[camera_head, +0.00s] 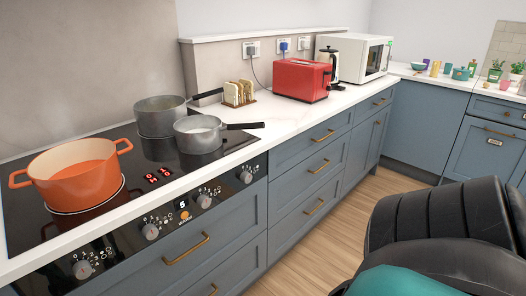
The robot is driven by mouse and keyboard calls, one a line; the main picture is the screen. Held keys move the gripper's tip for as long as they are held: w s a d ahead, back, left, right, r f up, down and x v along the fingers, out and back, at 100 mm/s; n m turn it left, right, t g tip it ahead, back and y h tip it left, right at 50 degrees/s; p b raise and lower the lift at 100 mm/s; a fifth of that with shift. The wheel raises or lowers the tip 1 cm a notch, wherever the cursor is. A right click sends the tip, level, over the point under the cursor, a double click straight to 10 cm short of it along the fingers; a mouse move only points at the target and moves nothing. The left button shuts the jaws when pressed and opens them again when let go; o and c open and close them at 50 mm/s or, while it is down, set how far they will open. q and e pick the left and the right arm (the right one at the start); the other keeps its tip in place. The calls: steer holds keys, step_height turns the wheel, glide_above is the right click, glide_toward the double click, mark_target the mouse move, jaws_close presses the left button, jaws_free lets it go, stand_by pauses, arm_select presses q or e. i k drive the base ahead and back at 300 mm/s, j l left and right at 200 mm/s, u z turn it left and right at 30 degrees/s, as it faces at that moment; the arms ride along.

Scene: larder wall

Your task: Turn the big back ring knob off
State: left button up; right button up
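The black glass hob (150,190) is set in the counter at the left. Its front panel carries a row of several grey knobs: the far-left knob (82,268), a second knob (150,231), a third knob (204,200) and the far-right knob (245,176). White marks surround each knob; I cannot tell which one serves the big back ring. A small lit display (182,204) sits between the middle knobs. Red marks (158,174) glow on the glass. Neither gripper shows; only a black and teal part of my arm is at lower right.
An orange pot (77,175), a tall grey saucepan (160,116) and a lower grey pan (199,134) stand on the hob. The wooden floor before the cabinets is clear.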

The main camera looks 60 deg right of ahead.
mark_target(245, 176)
steer(key=z, duration=1.55)
steer(key=i+l+u, duration=0.15)
steer(key=u, duration=0.2)
steer(key=i+l+u, duration=0.2)
steer(key=u, duration=0.2)
steer(key=i+l+u, duration=0.15)
steer(key=u, duration=0.2)
steer(key=l, duration=0.1)
